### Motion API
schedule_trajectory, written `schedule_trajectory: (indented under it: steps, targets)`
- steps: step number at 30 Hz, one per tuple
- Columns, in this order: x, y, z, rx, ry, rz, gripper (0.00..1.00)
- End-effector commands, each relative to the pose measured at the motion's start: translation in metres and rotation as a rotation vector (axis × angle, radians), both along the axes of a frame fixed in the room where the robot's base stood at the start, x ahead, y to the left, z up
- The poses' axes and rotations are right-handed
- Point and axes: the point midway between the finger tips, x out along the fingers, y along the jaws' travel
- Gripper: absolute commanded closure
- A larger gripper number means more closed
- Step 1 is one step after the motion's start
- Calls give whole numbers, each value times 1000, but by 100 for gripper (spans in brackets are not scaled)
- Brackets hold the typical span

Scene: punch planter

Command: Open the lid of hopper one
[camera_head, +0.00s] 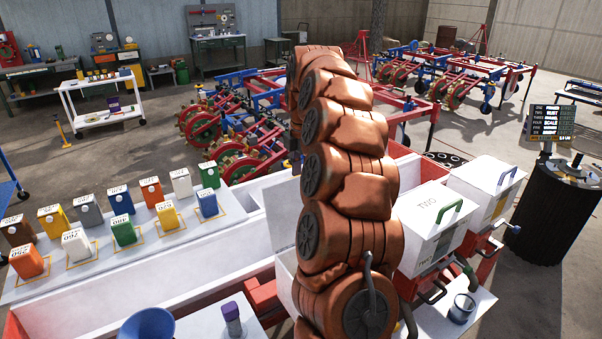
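My arm's large copper-coloured links fill the middle of the view, and my gripper is not visible. Just left of the arm, a strip of a white box (285,283) shows, with a pale upright panel (308,236) at its back edge. This box stands in line with hopper two, so it looks like hopper one, but its label, handle and most of its body are hidden behind my arm. The panel looks like a raised lid, but I cannot tell for certain. Hopper two (418,253), marked TWO, is right of the arm; its lid with a green handle (449,211) is shut.
A long white trough (150,290) and a shelf of coloured numbered containers (122,229) lie left. A blue funnel (147,325) and purple-capped bottle (232,320) stand in front. A black drum (545,215) is right.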

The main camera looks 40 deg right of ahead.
Motion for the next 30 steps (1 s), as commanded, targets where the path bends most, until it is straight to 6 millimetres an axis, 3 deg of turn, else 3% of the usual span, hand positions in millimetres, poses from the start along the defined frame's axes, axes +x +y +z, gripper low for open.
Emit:
schedule_trajectory:
  steps: [15,30]
  targets:
    - [-2,1,57,-2,-4,0,59]
    - [-3,2,72,0,-2,2,59]
